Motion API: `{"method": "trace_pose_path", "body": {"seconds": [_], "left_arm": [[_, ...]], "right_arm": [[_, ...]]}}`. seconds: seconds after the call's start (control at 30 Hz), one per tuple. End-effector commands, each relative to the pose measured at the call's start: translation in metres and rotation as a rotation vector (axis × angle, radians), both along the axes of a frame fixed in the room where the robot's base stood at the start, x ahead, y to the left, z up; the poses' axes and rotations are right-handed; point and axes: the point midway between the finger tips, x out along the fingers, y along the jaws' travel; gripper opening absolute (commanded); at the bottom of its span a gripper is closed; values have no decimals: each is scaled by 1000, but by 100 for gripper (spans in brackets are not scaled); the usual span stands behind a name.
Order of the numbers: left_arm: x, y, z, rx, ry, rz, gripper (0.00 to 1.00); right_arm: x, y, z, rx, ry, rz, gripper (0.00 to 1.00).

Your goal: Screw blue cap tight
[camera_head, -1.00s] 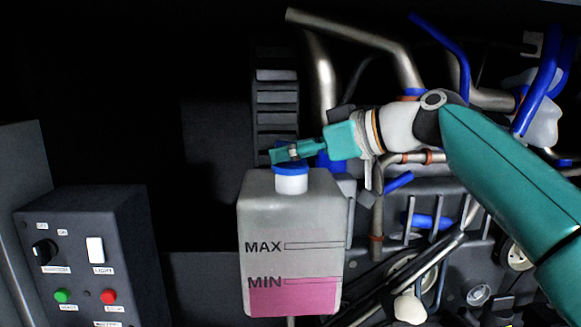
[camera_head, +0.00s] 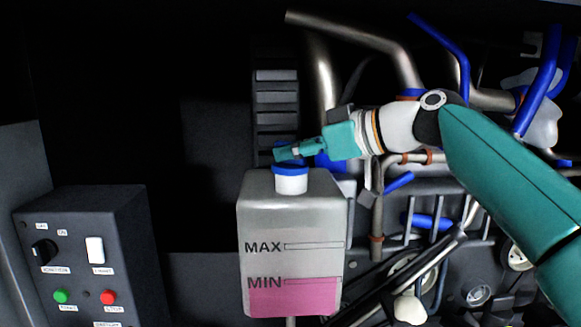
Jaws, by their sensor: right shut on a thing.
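The blue cap (camera_head: 290,170) sits on the white neck of the translucent reservoir tank (camera_head: 294,215). The tank carries MAX and MIN marks and holds pink fluid (camera_head: 293,300) up to about the MIN line. My right gripper (camera_head: 284,152) comes in from the right, lies nearly level just above the cap, and is shut on the cap's upper part. The fingers cover much of the cap's top, so their exact contact is hidden. The blue rim shows below the fingers. My left gripper is not in view.
A dark control box (camera_head: 85,255) with a knob, a white switch and green and red buttons stands at the left. Metal pipes (camera_head: 350,35) and blue hoses (camera_head: 540,85) crowd the right side behind my right arm. The dark area left of the tank looks clear.

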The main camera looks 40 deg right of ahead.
Motion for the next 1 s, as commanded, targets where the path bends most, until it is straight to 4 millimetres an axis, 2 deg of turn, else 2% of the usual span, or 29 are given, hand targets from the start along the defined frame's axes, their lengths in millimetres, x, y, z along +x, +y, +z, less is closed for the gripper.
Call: {"method": "trace_pose_path", "body": {"seconds": [0.4, 0.57, 1.0], "left_arm": [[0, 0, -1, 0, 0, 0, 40], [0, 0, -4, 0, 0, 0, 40], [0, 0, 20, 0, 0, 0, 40]], "right_arm": [[0, 1, -1, 1, 3, -14, 0], [-1, 3, -1, -2, -2, -112, 0], [0, 2, 0, -3, 9, -365, 0]]}}
